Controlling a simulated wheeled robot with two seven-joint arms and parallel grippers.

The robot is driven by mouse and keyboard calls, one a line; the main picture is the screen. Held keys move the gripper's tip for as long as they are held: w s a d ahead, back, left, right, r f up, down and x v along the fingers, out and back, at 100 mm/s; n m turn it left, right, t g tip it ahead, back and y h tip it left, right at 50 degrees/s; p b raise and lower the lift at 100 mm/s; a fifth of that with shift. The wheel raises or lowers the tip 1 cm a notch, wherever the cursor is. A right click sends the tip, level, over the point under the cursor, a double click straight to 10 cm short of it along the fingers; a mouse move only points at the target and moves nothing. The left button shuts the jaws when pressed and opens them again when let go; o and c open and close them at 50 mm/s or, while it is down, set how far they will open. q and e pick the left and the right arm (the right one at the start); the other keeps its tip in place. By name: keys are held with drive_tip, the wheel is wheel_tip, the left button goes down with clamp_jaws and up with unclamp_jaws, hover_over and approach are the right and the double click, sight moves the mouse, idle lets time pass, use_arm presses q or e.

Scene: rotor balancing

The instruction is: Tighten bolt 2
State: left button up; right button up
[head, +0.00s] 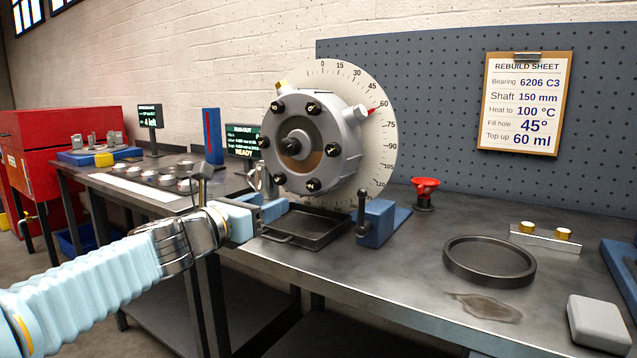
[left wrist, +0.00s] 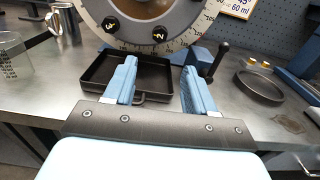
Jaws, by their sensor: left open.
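The grey rotor housing (head: 318,140) stands upright in front of a round degree dial (head: 378,150), with several dark bolts around its face. Bolt 2 (left wrist: 158,34) is a dark bolt with a pale number at the lower rim in the left wrist view, right of bolt 3 (left wrist: 110,24). In the head view a bottom bolt (head: 313,184) appears to be bolt 2. My left gripper (head: 268,205) is open and empty, below and in front of the rotor, near the black tray. Its two blue fingers (left wrist: 160,70) point toward the tray, apart from the bolts. My right gripper is out of view.
The black square tray (head: 318,230) lies under the rotor. A blue block with a dark lever (head: 376,218) stands right of it. A red-topped item (head: 425,190), round black dish (head: 488,262) and grey box (head: 598,322) are farther right. A small screen (head: 243,141) reads READY.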

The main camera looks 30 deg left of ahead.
sight(311, 185)
use_arm(q)
drive_tip(key=w, duration=0.9)
drive_tip(key=w+d, duration=0.1)
drive_tip(key=w, duration=0.3)
drive_tip(key=shift+w+p, duration=0.3)
drive_tip(key=shift+w, duration=0.1)
drive_tip(key=shift+c, duration=0.3)
clamp_jaws()
